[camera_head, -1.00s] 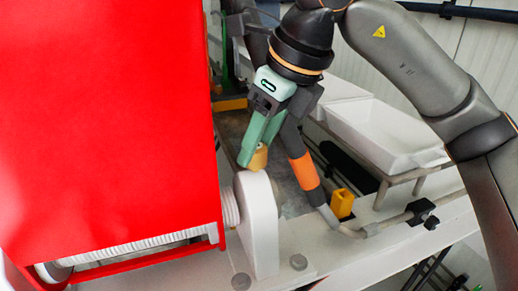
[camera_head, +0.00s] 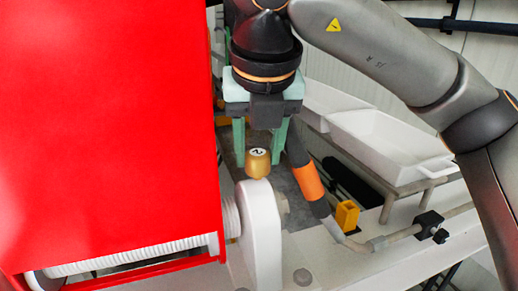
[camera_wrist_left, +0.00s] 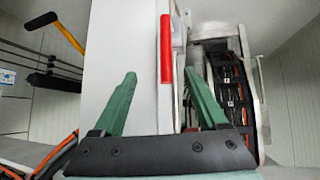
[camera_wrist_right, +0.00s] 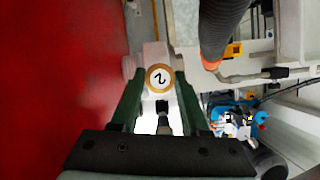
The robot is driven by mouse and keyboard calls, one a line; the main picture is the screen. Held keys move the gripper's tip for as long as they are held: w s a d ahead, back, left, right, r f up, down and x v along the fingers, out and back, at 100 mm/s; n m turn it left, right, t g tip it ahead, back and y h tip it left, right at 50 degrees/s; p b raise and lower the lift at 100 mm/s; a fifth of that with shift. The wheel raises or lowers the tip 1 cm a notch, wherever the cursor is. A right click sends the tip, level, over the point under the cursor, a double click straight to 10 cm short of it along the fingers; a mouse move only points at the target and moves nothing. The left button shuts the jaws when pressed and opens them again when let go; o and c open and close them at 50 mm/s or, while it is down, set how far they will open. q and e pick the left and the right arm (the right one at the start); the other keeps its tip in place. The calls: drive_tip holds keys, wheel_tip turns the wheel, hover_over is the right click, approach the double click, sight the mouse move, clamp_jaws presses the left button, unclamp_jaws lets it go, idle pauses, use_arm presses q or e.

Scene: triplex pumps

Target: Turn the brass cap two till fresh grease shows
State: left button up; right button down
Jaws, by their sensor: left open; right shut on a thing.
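The brass cap two (camera_head: 257,163) stands upright on top of a white upright block (camera_head: 262,225) beside the red housing, with a dark "2" on its pale top. My right gripper (camera_head: 259,158) points down from above with one finger on each side of the cap, shut on it. In the right wrist view the cap's numbered top (camera_wrist_right: 159,78) lies between the fingertips. I cannot make out any grease. My left gripper (camera_wrist_left: 159,75) is open and empty in the left wrist view, before a pale panel; it is out of the head view.
The large red housing (camera_head: 105,120) stands close on the left of the cap. A dark hose with an orange band (camera_head: 308,182) runs just right of my right gripper. A yellow block (camera_head: 347,215) and white trays (camera_head: 385,140) are farther right. A red bar (camera_wrist_left: 165,50) shows before my left gripper.

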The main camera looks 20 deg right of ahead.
drive_tip(key=shift+m, duration=0.4)
drive_tip(key=shift+c, duration=2)
unclamp_jaws()
drive_tip(key=p+v, duration=0.2)
drive_tip(key=v, duration=1)
drive_tip(key=shift+a+r, duration=0.25)
drive_tip(key=shift+r, duration=0.05)
